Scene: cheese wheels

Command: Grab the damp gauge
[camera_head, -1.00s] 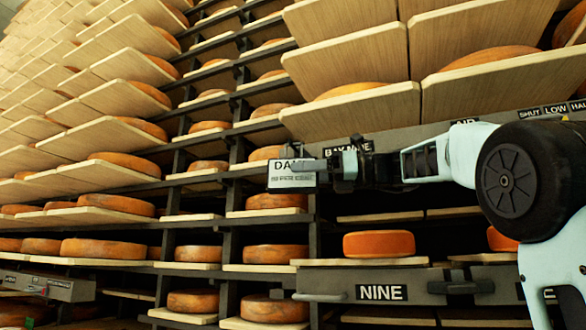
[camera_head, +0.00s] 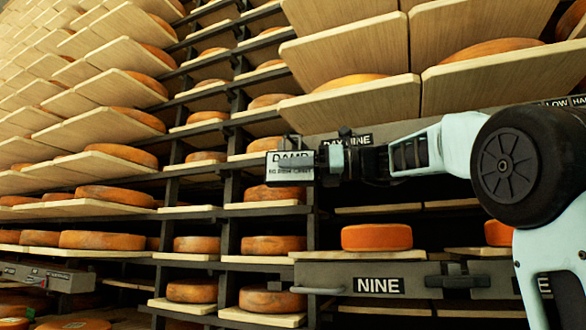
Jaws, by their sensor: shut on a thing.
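The damp gauge (camera_head: 289,172) is a small pale box whose label starts with "DAMP" above a smaller line of text. It shows left of the centre of the head view, in front of the dark rack. My gripper (camera_head: 320,160) comes from the right and is shut on the gauge at its right side. The fingertips are small and dark here, and part of them is hidden against the gauge. The gauge looks roughly level and clear of the boards below it.
Racks of wooden boards with orange cheese wheels fill the left. Overhanging boards (camera_head: 350,107) sit above my arm. Below it are an orange wheel (camera_head: 377,237) on a board and a grey drawer front marked NINE (camera_head: 380,286), with a handle (camera_head: 318,290) sticking out.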

